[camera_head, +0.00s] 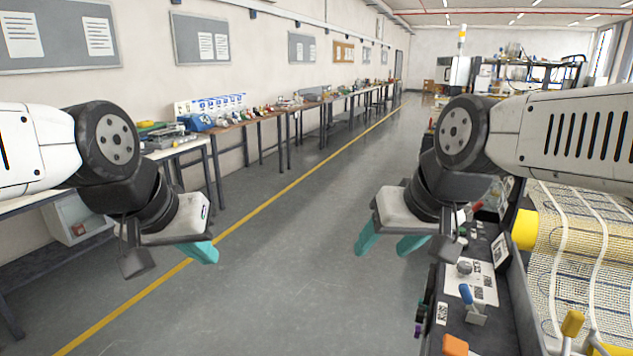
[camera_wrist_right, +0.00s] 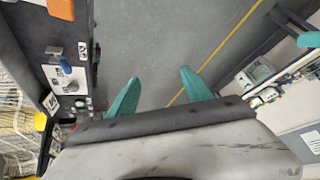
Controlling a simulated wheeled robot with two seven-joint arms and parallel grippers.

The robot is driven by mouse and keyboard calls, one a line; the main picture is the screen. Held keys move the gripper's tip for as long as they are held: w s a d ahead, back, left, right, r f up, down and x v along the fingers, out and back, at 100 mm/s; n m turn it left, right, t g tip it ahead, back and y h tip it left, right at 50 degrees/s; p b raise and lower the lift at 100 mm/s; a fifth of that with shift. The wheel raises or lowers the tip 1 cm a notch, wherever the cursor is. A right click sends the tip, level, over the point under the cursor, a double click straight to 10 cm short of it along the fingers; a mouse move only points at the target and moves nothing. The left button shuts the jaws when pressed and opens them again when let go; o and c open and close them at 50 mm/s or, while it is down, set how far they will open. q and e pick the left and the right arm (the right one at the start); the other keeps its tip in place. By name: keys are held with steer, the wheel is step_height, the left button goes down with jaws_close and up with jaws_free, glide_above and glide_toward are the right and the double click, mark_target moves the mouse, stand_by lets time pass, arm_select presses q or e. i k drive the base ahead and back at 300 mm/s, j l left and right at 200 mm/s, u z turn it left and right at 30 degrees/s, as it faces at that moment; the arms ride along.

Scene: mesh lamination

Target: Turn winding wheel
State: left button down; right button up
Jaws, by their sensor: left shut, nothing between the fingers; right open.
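My left gripper (camera_head: 205,252) is shut and empty, hanging over the aisle at left with its teal fingers together. One of its fingers also shows at the right edge of the wrist view (camera_wrist_right: 309,40). My right gripper (camera_head: 384,244) is open and empty over the grey floor, just left of the machine's control panel (camera_head: 455,317). Its two spread teal fingers also show in the wrist view (camera_wrist_right: 159,82). No part is clearly recognisable as the winding wheel. A yellow rounded part (camera_head: 524,229) sits beside the mesh, partly cut off from view by the panel side.
The panel carries a blue-handled lever (camera_head: 467,295), an orange part (camera_head: 454,345) and several knobs. White and yellow mesh (camera_head: 580,255) lies right of it. Workbenches (camera_head: 235,126) line the left wall. The aisle floor (camera_head: 290,270) between is clear.

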mark_target(421, 314)
steer(key=j+z, duration=0.2)
steer(key=z, duration=0.2)
steer(key=j+z, duration=0.2)
steer(key=z, duration=0.15)
steer(key=j+z, duration=0.2)
steer(key=z, duration=0.2)
steer(key=k+j+z, duration=0.1)
steer(key=z, duration=0.3)
steer(key=i+l+z, duration=0.15)
steer(key=z, duration=0.2)
steer(key=i+l+z, duration=0.2)
steer(key=z, duration=0.15)
steer(key=k+j+u, duration=0.1)
steer(key=k+u, duration=0.3)
steer(key=k+j+u, duration=0.2)
steer(key=u, duration=0.2)
steer(key=i+j+z, duration=0.1)
steer(key=j+z, duration=0.15)
steer(key=i+j+z, duration=0.1)
steer(key=j+z, duration=0.15)
steer(key=j, duration=0.1)
steer(key=i+u, duration=0.05)
